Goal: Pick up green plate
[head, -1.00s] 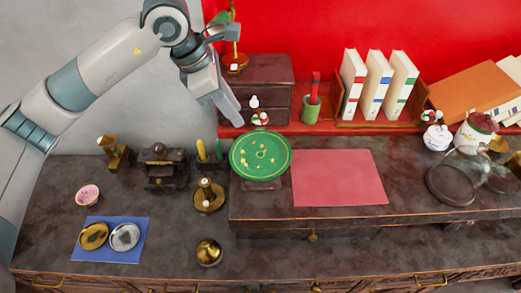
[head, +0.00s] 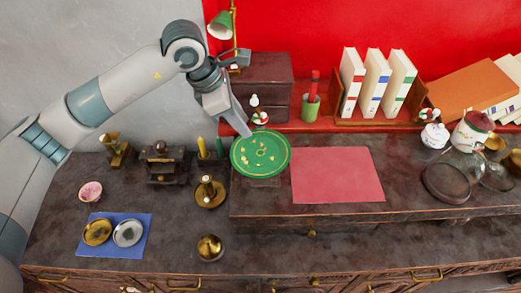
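The green plate (head: 261,155) has small gold marks and a pale rim. It sits at the left end of the raised dark shelf, left of the red mat. My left gripper (head: 246,132) points down at the plate's far upper-left rim, close to it. I cannot tell whether it touches the rim. The fingers show side-on as one narrow shape, so their opening is hidden. My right gripper is out of view.
A small figurine (head: 259,112) stands just behind the plate. Candles (head: 202,147) and a brass candle holder (head: 210,191) stand to its left. A red mat (head: 337,175) lies to its right. A small dark cabinet (head: 264,82) stands behind.

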